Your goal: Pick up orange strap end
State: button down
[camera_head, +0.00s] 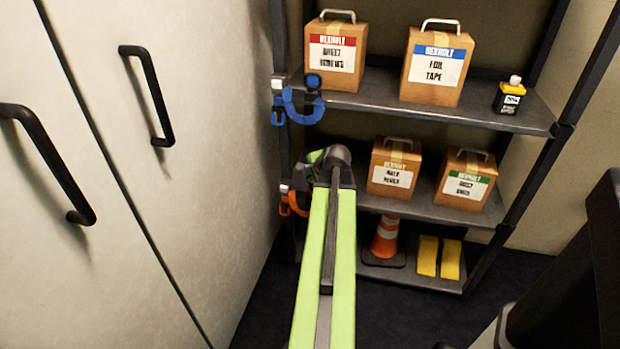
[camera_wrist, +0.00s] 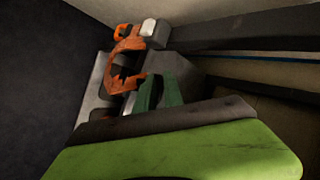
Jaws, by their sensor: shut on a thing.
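The orange strap (camera_head: 286,203) hangs in a loop at the left post of the shelf rack, beside my arm, partly hidden by it in the head view. In the wrist view the orange strap (camera_wrist: 126,48) curves down from a pale clip (camera_wrist: 150,30) on the post. Its lower end is at my gripper (camera_wrist: 140,86), which is shut on it. The exact contact is partly hidden by the fingers. In the head view my gripper is mostly hidden behind my green arm.
A blue strap (camera_head: 303,108) hangs higher on the same post. The rack holds several boxes, a small bottle (camera_head: 509,96), an orange cone (camera_head: 385,240) and yellow items (camera_head: 438,257). White cabinet doors with black handles (camera_head: 148,92) stand close on the left.

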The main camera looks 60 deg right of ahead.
jog(key=s+d+r+p, duration=0.2)
jog(key=s+r+p, duration=0.4)
jog(key=s, duration=0.5)
jog(key=shift+s+d+r, duration=0.15)
jog(key=shift+d+r, duration=0.2)
jog(key=shift+r, duration=0.35)
